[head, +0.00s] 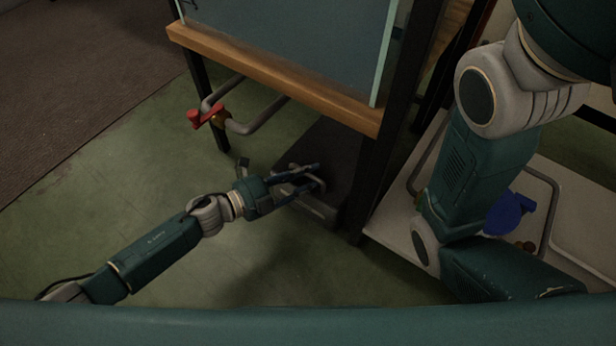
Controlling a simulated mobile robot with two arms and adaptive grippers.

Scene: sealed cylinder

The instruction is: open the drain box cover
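The drain box (342,148) is a dark, low box on the floor under the tank stand, partly hidden by the stand's front leg. Its top looks flat and closed. A light-grey handle loop (321,184) shows at its near end. My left gripper (318,175) reaches in from the left at this near end, with its fingers apart and the handle close to their tips. I cannot tell whether a finger touches the handle. My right arm shows at the right, but its gripper is not in view.
The wooden-edged tank stand (275,72) with a glass tank overhangs the box. A pipe with a red valve handle (207,118) juts out to the left. A pale platform with a blue object (508,214) lies at the right. Green floor is free at the left.

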